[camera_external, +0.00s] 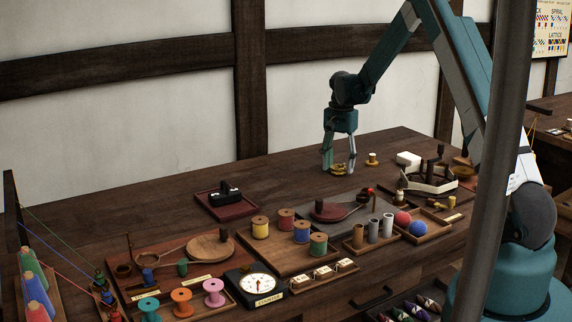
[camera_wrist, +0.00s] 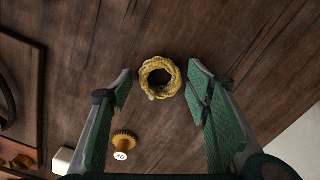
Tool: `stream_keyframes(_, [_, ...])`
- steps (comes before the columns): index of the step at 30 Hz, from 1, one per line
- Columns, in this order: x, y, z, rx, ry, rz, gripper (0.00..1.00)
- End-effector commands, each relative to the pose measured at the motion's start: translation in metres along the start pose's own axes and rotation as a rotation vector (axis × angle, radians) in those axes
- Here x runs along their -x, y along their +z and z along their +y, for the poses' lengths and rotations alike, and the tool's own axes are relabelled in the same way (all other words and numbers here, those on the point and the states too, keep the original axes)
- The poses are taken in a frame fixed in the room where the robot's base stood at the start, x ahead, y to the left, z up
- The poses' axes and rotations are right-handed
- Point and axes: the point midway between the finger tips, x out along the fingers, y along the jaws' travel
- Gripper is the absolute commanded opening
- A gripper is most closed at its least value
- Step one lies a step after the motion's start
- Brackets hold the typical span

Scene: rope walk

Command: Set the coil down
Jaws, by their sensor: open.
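The coil (camera_wrist: 142,77) is a small ring of yellow rope. It lies flat on the dark wooden table in the wrist view, with one rope end showing at its lower left. My gripper (camera_wrist: 163,80) is open, with one green-padded finger on each side of the coil and a gap on both sides. In the external view the coil (camera_external: 338,170) lies at the feet of my gripper (camera_external: 339,168), toward the back of the table. The wrist view shows no finger touching it.
A small brass spool with a white numbered top (camera_wrist: 122,143) stands near the coil, and also shows in the external view (camera_external: 372,159). A white block (camera_external: 408,159) and a hexagonal tray (camera_external: 428,184) are to the right. The table (camera_external: 270,170) left of my gripper is bare.

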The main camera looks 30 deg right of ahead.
Motion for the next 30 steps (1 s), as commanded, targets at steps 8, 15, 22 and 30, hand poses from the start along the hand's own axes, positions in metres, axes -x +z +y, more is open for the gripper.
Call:
stream_keyframes(8, [0.006,0.000,0.000,0.000,0.000,0.000,0.49])
stream_keyframes(15, [0.033,0.000,0.000,0.000,0.000,0.000,0.49])
stream_keyframes(22, [0.070,0.000,0.000,0.000,0.000,0.000,0.49])
stream_keyframes(30, [0.108,0.000,0.000,0.000,0.000,0.000,0.49])
